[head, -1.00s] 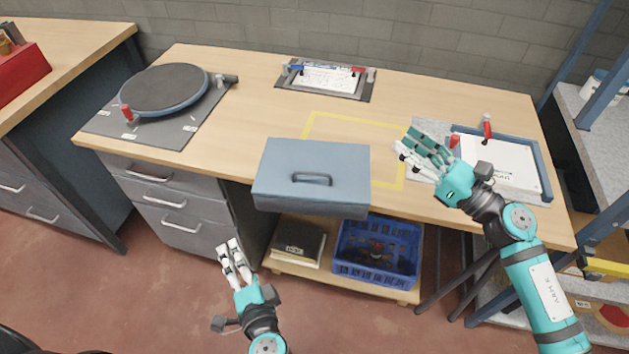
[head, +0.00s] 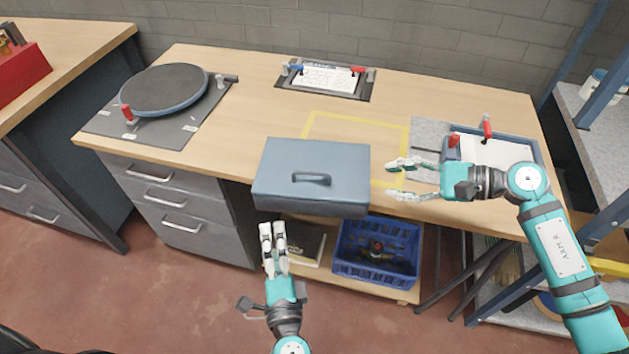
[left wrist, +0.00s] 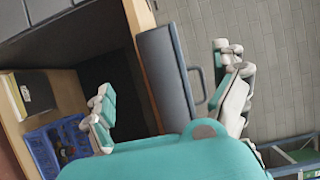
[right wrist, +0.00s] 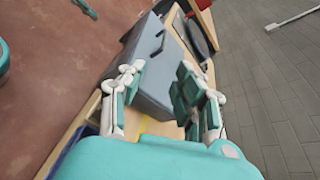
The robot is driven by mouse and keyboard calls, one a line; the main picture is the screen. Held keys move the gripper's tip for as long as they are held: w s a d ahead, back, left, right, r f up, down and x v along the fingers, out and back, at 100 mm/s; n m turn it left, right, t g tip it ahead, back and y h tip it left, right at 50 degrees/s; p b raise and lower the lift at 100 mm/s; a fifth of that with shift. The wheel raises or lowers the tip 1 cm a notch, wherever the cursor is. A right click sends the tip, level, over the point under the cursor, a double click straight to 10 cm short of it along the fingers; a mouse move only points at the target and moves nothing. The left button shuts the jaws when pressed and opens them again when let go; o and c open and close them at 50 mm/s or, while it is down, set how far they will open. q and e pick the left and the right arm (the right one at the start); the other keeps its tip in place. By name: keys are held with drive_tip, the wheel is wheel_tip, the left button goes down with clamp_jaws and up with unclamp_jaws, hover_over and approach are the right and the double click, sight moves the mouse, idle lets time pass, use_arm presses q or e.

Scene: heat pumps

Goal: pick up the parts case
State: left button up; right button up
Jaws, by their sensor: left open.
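The parts case (head: 300,165) is a grey-blue box with a dark handle on its lid. It sits at the front edge of the workbench, its front side hanging over the edge. My left gripper (head: 272,232) is open just below and in front of the case's front left part. In the left wrist view the case (left wrist: 165,75) shows between the spread fingers. My right gripper (head: 405,180) is open to the right of the case, fingers pointing at its right side, apart from it. In the right wrist view the case (right wrist: 155,75) lies beyond the open fingers.
A yellow taped outline (head: 340,117) marks the bench behind the case. A round turntable (head: 165,90) stands left, a clipboard fixture (head: 325,80) at the back, and a tray with papers (head: 500,155) right. A blue crate (head: 375,250) sits on the shelf below.

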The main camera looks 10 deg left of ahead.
sight(327, 188)
use_arm(q)
drive_tip(key=x, duration=1.5)
drive_tip(key=shift+f, duration=0.1)
use_arm(e)
drive_tip(key=x, duration=1.5)
use_arm(q)
drive_tip(key=shift+c, duration=0.4)
use_arm(e)
drive_tip(key=shift+r, duration=0.1)
drive_tip(key=shift+c, duration=0.4)
use_arm(q)
drive_tip(key=c, duration=0.7)
use_arm(e)
clamp_jaws()
use_arm(q)
drive_tip(key=shift+a, duration=0.1)
drive_tip(key=c, duration=0.9)
use_arm(e)
drive_tip(key=shift+s+a, duration=0.1)
use_arm(q)
drive_tip(key=shift+c, duration=0.2)
